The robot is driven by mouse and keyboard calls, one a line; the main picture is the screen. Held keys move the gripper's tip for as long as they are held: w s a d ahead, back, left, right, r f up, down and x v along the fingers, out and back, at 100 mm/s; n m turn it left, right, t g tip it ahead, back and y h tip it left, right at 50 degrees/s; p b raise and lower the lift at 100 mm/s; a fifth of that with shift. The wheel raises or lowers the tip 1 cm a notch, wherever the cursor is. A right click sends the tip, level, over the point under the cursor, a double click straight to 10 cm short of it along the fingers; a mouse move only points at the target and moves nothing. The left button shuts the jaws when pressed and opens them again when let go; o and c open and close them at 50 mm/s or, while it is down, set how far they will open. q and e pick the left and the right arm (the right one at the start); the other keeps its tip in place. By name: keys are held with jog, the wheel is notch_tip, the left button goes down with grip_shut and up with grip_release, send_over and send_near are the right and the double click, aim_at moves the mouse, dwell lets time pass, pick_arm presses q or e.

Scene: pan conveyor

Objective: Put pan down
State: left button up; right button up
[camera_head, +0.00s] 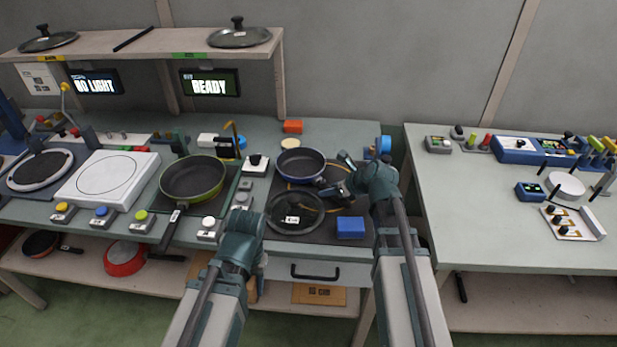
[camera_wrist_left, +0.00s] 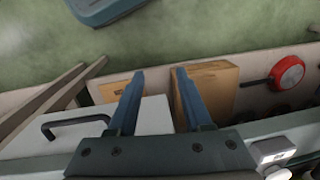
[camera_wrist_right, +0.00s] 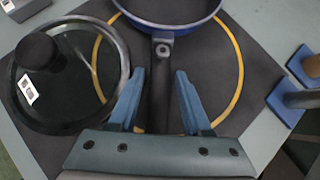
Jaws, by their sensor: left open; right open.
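My right gripper (camera_head: 338,178) comes from the right in the head view. My left gripper (camera_wrist_left: 160,72) is open and empty, with the counter's front edge and lower shelf beyond it. Its fingers are hidden in the head view.
A glass lid (camera_wrist_right: 65,112) with a black knob lies on the mat, left of the handle. A yellow ring (camera_wrist_right: 237,75) marks the mat. A blue block (camera_head: 350,228) is at the front. A green pan (camera_head: 193,180) is further left. A "READY" sign (camera_head: 209,83) hangs behind.

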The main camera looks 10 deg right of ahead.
grip_shut()
dwell(1.3)
